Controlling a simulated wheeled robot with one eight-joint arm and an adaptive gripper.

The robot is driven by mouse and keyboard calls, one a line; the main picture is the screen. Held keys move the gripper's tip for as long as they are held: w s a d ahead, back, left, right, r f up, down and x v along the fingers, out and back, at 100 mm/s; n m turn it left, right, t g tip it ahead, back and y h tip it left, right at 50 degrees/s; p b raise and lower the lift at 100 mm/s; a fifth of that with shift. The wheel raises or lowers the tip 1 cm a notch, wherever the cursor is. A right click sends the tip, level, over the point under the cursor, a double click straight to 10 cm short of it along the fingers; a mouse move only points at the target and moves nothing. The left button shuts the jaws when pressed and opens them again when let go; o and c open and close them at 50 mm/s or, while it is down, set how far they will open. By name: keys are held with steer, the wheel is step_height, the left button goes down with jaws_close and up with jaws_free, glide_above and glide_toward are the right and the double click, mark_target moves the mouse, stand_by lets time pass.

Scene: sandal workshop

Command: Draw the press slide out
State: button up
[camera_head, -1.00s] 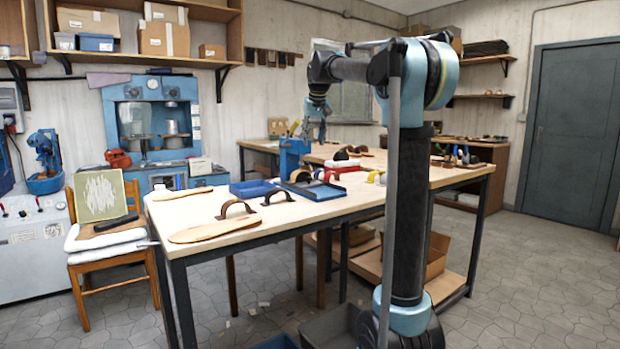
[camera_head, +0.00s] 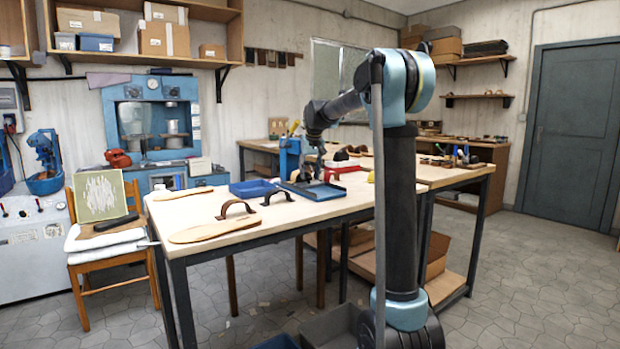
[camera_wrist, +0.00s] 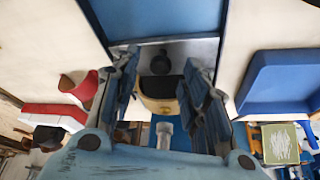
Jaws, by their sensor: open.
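The blue press (camera_head: 289,155) stands on the workbench (camera_head: 226,236), partly hidden behind my arm. In the wrist view a grey plate (camera_wrist: 205,50), apparently part of the slide, carries a round black knob (camera_wrist: 160,68). Below it in that view is a rounded tan part with a dark top (camera_wrist: 158,104), then a blue part with a grey cylinder (camera_wrist: 163,132). My gripper (camera_wrist: 160,80) is open, with one finger on each side of the tan part. I cannot tell whether either finger touches it. In the head view my gripper (camera_head: 306,172) is low beside the press.
Sandal soles (camera_head: 205,233) and brown arched straps (camera_head: 236,206) lie on the bench's front left.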

steer(key=shift+x, duration=0.85)
jaws_close()
steer(key=s+d, duration=0.2)
steer(key=s, duration=0.1)
steer(key=s+d, duration=0.3)
steer(key=s, duration=0.1)
steer(key=s+d, duration=0.2)
steer(key=s, duration=0.1)
steer(key=shift+s+d, duration=0.15)
steer(key=shift+s, duration=0.2)
jaws_free()
steer(key=shift+r, duration=0.15)
steer(key=a+v, duration=0.1)
steer(key=v, duration=1)
steer(key=shift+d+r, duration=0.3)
steer(key=shift+d, duration=0.2)
